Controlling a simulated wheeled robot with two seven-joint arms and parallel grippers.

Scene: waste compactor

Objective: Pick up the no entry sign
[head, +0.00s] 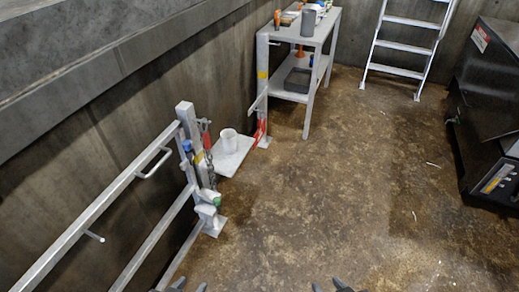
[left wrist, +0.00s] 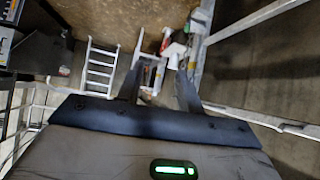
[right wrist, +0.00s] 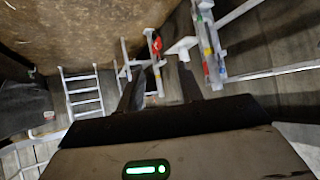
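I cannot make out a no entry sign clearly in any view. A red and white piece (head: 257,132) hangs by the post at the near end of the workbench, but its face is too small to read; red also shows in the right wrist view (right wrist: 156,47). My left gripper (head: 188,288) and right gripper (head: 331,288) only just enter the bottom of the head view, well short of that piece. In the left wrist view the left fingers (left wrist: 160,82) are apart with nothing between them. In the right wrist view the right fingers (right wrist: 160,88) are also apart and empty.
A metal railing (head: 95,207) runs along the left wall, ending at a post (head: 186,122). A small shelf (head: 232,160) holds a white cup (head: 229,140). A workbench (head: 322,32) carries tools. A ladder (head: 404,47) and black machine (head: 490,110) stand right. The middle floor is mostly clear.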

